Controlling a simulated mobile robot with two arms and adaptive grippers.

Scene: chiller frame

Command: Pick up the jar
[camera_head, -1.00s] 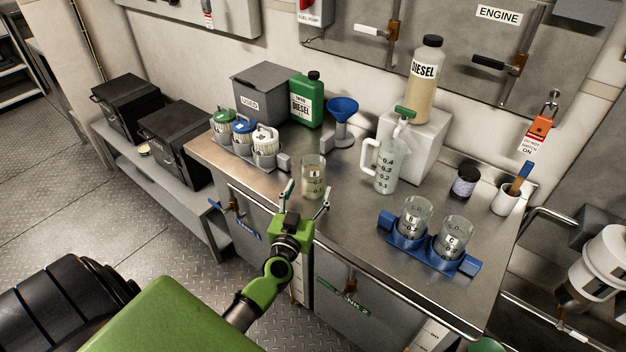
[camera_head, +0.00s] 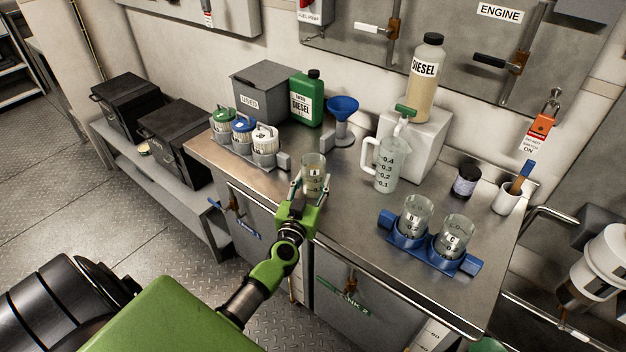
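A clear glass jar (camera_head: 313,172) with dark markings and pale contents stands upright near the front edge of the steel bench, left of the middle. My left gripper (camera_head: 312,184), on a green arm from the lower left, has one finger on each side of the jar. The fingers look drawn in against its sides, low on the glass. The jar still appears to rest on the bench. Two similar jars (camera_head: 414,216) (camera_head: 453,237) stand in a blue holder (camera_head: 408,242) at the right. My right gripper is not in view.
A blue funnel (camera_head: 342,106) and a caddy of several lidded jars (camera_head: 263,158) stand behind and left. A measuring jug (camera_head: 386,172) stands to the right. A diesel bottle (camera_head: 426,88) stands on a pale block. Bare bench (camera_head: 345,215) lies right of the gripper.

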